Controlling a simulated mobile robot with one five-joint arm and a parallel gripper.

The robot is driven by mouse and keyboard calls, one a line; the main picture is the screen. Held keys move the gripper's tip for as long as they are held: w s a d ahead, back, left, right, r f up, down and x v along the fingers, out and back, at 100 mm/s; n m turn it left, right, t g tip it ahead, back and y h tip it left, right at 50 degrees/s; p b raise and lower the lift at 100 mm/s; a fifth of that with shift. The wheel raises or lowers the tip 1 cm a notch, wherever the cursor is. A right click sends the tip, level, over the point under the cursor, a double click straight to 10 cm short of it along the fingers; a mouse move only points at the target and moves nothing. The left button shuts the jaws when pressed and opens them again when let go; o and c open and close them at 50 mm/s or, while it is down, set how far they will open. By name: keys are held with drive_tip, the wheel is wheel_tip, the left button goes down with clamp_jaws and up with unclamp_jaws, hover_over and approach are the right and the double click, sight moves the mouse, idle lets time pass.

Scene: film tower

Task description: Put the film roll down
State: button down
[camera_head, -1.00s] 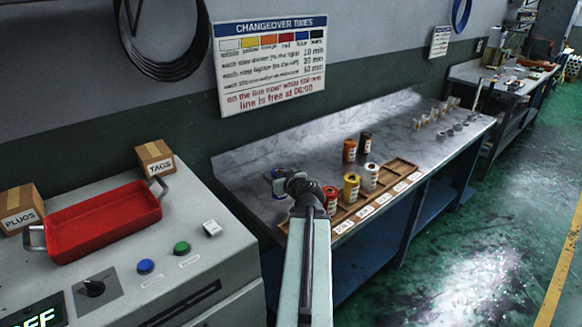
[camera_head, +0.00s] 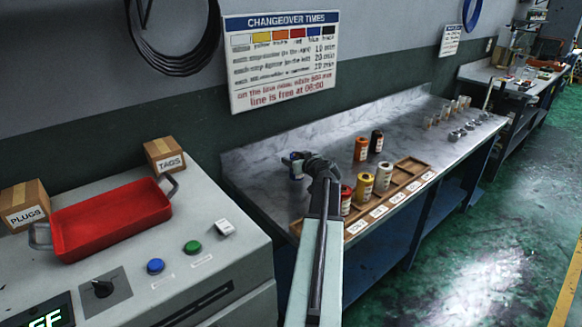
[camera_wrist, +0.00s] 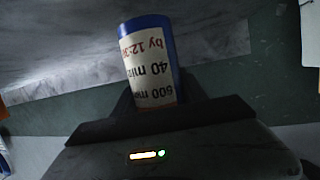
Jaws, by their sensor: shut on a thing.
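My gripper (camera_head: 300,160) is shut on a blue film roll (camera_head: 295,171), at the left part of the grey bench (camera_head: 250,168). In the wrist view the roll (camera_wrist: 150,60) shows a blue edge and a white label with upside-down text, including "40 min". My gripper hides part of the roll in the head view, and I cannot tell whether it touches the bench. A wooden tray (camera_head: 413,166) with labels along its front lies to the right. It holds a red roll (camera_head: 346,200), a yellow roll (camera_head: 364,187) and a white roll (camera_head: 383,177).
An orange roll (camera_head: 361,149) and a black roll (camera_head: 377,141) stand behind the tray. Several small items stand at the bench's right end. A grey machine (camera_head: 215,262) with a red tray (camera_head: 110,222) is at the left. The bench around my gripper looks clear.

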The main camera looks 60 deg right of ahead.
wheel_tip(320, 180, down, 3)
drive_tip(key=shift+s+d+f+b, duration=0.1)
drive_tip(key=shift+b, duration=1)
drive_tip(key=shift+w+a+r, duration=0.2)
drive_tip(key=shift+w+r, duration=0.05)
drive_tip(key=shift+f, duration=0.25)
drive_tip(key=c, duration=0.6)
unclamp_jaws()
drive_tip(key=shift+r, duration=0.1)
drive_tip(key=shift+r, duration=0.1)
drive_tip(key=shift+s+a+r+p, duration=0.15)
drive_tip(key=shift+s+r+p, duration=0.1)
drive_tip(key=shift+p, duration=0.2)
drive_tip(key=p+v, duration=0.3)
drive_tip(key=v, duration=0.8)
drive_tip(key=shift+s+a, duration=0.15)
drive_tip(key=shift+s, duration=0.05)
